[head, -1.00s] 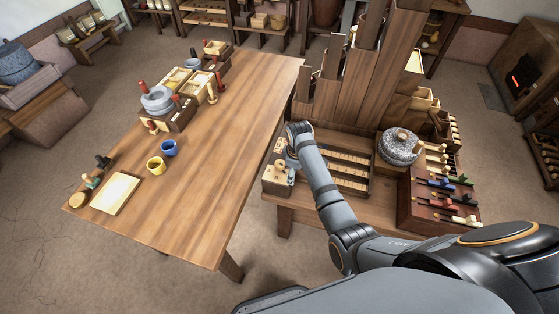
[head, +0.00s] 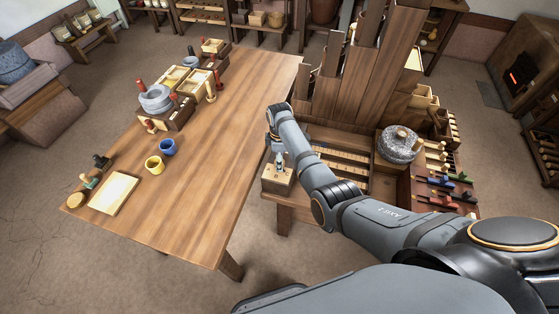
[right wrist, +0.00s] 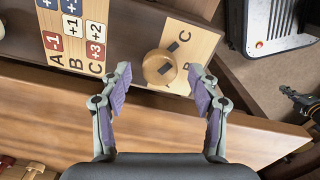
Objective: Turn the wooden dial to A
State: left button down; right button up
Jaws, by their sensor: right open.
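Other lettering by the knob is mostly hidden. My right gripper (right wrist: 160,80) is open, its two fingertips apart on either side of the knob's near edge, not visibly gripping it. In the head view the right gripper (head: 280,160) hangs over the small dial box (head: 277,182). My left gripper is not in view.
A board with A, B, C rows and number tiles (right wrist: 74,30) lies left of the dial. The long table (head: 205,165) stands to the left, holding cups and boxes. A stone quern (head: 398,145) and a rack of coloured levers (head: 435,190) are on the right.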

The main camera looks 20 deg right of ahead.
jog(key=shift+f, duration=0.6)
jog(key=shift+c, duration=0.3)
jog(key=c, duration=1.1)
